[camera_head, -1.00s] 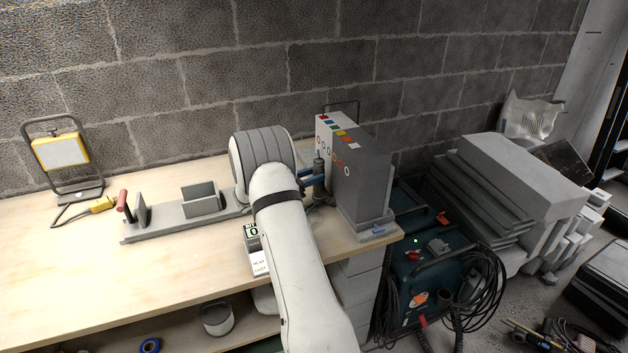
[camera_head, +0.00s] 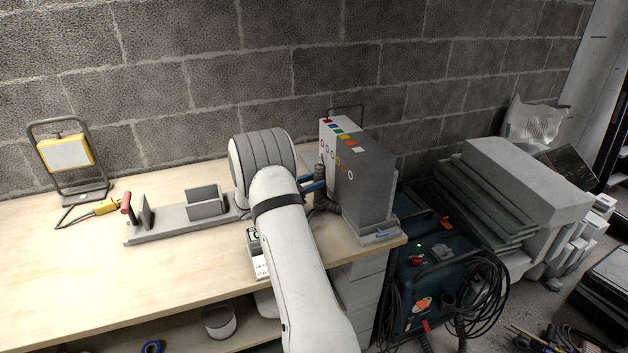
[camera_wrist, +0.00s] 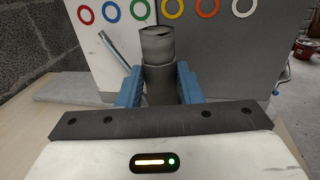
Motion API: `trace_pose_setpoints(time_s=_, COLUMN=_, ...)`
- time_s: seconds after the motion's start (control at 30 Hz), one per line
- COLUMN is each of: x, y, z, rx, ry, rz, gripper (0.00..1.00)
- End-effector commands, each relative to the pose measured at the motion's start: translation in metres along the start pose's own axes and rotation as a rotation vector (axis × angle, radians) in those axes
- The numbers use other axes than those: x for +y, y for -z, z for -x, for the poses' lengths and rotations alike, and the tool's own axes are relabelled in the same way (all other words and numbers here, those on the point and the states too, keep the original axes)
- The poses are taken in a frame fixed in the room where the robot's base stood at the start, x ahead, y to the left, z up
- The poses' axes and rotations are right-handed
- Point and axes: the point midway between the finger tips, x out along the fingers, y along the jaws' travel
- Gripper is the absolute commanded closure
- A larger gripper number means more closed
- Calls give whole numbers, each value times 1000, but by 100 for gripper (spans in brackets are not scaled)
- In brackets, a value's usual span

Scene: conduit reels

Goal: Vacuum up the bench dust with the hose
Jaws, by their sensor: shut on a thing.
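My gripper (camera_wrist: 159,90) has its blue fingers shut around the grey hose end (camera_wrist: 157,46) in the wrist view. The hose end stands roughly upright between the fingers, in front of the cabinet with coloured rings. In the head view the hose (camera_head: 325,200) shows just left of that cabinet, with my gripper (camera_head: 318,182) partly hidden behind my arm. The teal vacuum (camera_head: 428,275) stands on the floor at the bench's right end, with a green light on. I cannot make out dust on the pale wooden bench (camera_head: 70,250).
The grey-and-white cabinet (camera_head: 365,185) stands at the bench's right end, close to my gripper. A grey rail fixture (camera_head: 170,230) with a red handle lies left of my arm. A yellow work lamp (camera_head: 65,152) stands at far left. The bench's front left is clear.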

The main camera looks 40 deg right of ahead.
Motion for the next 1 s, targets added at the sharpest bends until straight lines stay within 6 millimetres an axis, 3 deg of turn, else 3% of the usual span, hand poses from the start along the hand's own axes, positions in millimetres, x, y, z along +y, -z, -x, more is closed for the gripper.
trace_pose_setpoints(time_s=0.63, x=-25, y=0, z=38, rx=0, ry=-1, rz=0, gripper=91)
trace_pose_setpoints(time_s=1.0, x=-28, y=0, z=42, rx=0, ry=0, rz=0, gripper=91)
